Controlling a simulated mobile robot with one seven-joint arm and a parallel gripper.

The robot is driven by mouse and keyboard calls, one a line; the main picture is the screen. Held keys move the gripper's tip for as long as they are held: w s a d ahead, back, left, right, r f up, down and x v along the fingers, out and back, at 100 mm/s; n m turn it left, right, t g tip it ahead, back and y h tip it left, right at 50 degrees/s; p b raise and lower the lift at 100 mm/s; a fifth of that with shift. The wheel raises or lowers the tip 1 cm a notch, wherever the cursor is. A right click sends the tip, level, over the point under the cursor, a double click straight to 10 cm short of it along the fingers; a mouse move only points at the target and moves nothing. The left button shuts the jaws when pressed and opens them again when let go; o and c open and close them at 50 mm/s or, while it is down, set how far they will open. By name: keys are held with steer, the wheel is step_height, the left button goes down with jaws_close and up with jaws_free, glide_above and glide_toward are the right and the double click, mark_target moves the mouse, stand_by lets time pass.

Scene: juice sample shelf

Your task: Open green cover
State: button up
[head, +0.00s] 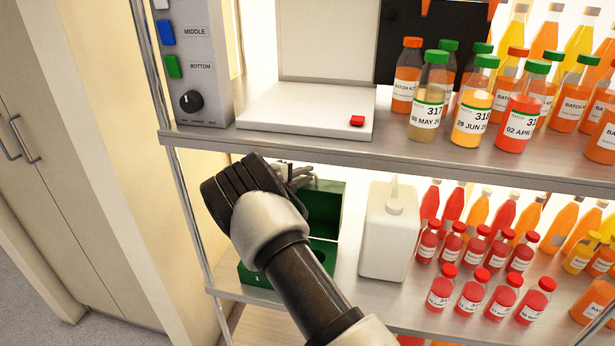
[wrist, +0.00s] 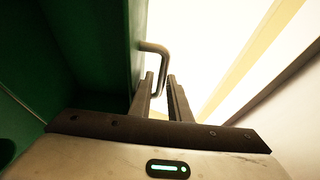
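The green box (head: 258,272) stands on the lower shelf at the left, partly hidden by my arm in the head view. Its green cover (head: 323,206) is raised and stands upright at the back of the box, and the dark green inside shows. In the wrist view the cover (wrist: 95,45) fills the left side. A bent metal handle (wrist: 158,50) sticks out from its edge. My gripper (wrist: 161,82) is at this handle, its fingers a small gap apart. The handle's end reaches between them, with some space on the right. In the head view my gripper (head: 296,176) is beside the cover's top edge.
A white canister (head: 390,235) stands just right of the box. Several red-capped bottles (head: 470,290) fill the lower shelf further right. The upper shelf edge (head: 400,160) runs close above my gripper. A shelf post (head: 190,215) stands left of the box.

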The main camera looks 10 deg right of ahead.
steer(key=shift+w+d+f, duration=0.1)
steer(key=shift+w+d, duration=0.3)
jaws_close()
steer(key=s+a+r+m+t+h+p, duration=0.1)
steer(key=s+a+r+t, duration=0.1)
steer(key=s, duration=0.5)
steer(key=shift+a+r+h, duration=0.15)
steer(key=shift+a+h, duration=0.2)
steer(key=shift+h, duration=0.05)
